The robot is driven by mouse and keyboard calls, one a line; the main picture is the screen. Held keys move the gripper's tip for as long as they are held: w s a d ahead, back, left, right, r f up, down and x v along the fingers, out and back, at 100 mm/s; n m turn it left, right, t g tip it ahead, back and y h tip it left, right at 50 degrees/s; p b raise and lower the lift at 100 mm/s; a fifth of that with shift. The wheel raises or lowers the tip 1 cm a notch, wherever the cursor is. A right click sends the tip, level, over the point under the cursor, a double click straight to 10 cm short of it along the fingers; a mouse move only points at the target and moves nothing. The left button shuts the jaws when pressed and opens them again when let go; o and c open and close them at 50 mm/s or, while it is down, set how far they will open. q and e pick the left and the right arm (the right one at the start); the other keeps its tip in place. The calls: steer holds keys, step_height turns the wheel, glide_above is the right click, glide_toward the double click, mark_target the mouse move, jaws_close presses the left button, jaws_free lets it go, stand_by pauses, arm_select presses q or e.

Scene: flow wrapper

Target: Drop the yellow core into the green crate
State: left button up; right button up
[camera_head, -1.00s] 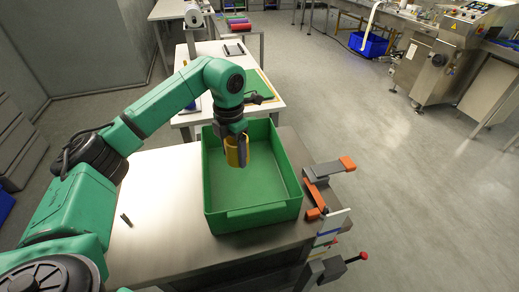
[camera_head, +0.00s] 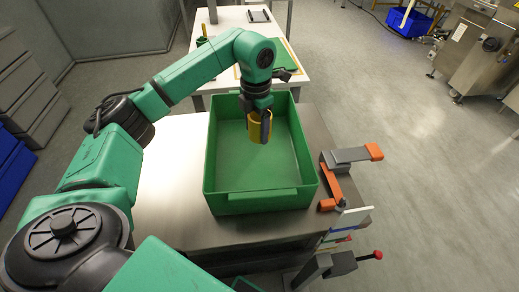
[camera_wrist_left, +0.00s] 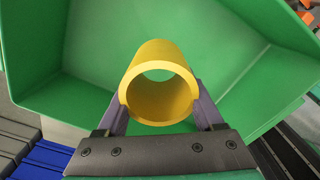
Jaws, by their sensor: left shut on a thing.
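The yellow core (camera_head: 254,127) is a short hollow tube held by my left gripper (camera_head: 262,132). The gripper is shut on it, with a finger on each side of the tube. In the left wrist view the core (camera_wrist_left: 160,84) shows its open end, and green crate surface shows behind it. The green crate (camera_head: 262,201) stands on the metal table, open at the top and with a bare floor where I can see it. The gripper and core are over the crate's opening, towards its far part. My right gripper is not in view.
An orange and grey clamp-like tool (camera_head: 345,158) lies right of the crate on the metal table (camera_head: 173,213). A white table (camera_head: 237,22) stands behind. A blue bin (camera_head: 408,20) and a steel machine (camera_head: 474,50) are at the far right.

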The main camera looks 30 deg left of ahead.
arm_select(q)
steer(key=o, duration=1.4)
steer(key=shift+c, duration=0.2)
steer(key=shift+r, duration=0.1)
step_height(320, 180, up, 14)
steer(key=p, duration=0.3)
steer(key=shift+r, duration=0.2)
